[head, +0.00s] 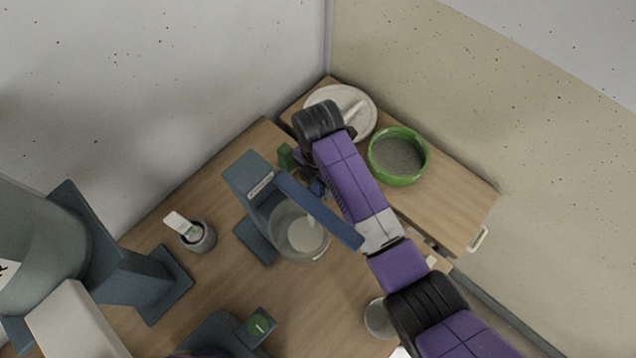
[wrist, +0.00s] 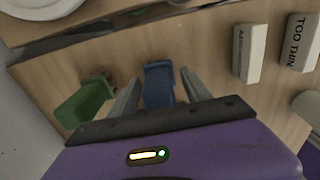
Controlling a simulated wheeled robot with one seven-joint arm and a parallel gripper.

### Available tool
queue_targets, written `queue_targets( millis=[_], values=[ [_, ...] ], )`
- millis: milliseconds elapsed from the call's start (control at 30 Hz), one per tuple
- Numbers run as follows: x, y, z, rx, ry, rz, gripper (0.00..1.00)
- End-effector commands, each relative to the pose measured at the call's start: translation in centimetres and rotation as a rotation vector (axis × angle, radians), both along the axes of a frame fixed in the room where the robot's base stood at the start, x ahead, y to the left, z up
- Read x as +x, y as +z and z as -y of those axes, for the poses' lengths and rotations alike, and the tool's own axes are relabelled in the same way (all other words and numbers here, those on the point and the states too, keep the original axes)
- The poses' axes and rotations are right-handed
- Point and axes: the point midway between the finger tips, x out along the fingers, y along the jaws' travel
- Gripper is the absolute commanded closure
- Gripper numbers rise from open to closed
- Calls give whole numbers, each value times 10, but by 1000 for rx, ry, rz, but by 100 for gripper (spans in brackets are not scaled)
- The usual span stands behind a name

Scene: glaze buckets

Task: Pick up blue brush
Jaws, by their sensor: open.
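The blue brush (wrist: 158,84) stands out as a small blue block in the wrist view, at the middle. My gripper (wrist: 159,76) is open, with one finger on each side of the blue brush and a gap visible on both sides. Its lower end is hidden behind my gripper's body. In the head view a bit of blue (head: 317,187) shows beside my wrist; my arm hides most of it and my fingers. A similar green piece (wrist: 86,101) stands just left of my left finger, and it also shows in the head view (head: 286,157).
A blue stand (head: 247,177) with a clear jar (head: 300,233) is close to my gripper. A grey cup (head: 201,238) is farther left. A green bowl (head: 398,180) and a white plate (head: 368,127) are behind. Two labelled white blocks (wrist: 249,55) (wrist: 300,43) stand to the right.

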Motion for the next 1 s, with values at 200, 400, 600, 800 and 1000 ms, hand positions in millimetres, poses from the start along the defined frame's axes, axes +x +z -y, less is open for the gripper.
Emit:
queue_targets(
  millis=[200,400,600,800,1000],
  values=[
    [0,0,0,0,0,0,55],
    [0,0,0,0,0,0,95],
    [0,0,0,-1,0,1,100],
    [0,3,-1,-1,0,1,100],
    [0,13,-5,0,-1,1,100]
  ],
)
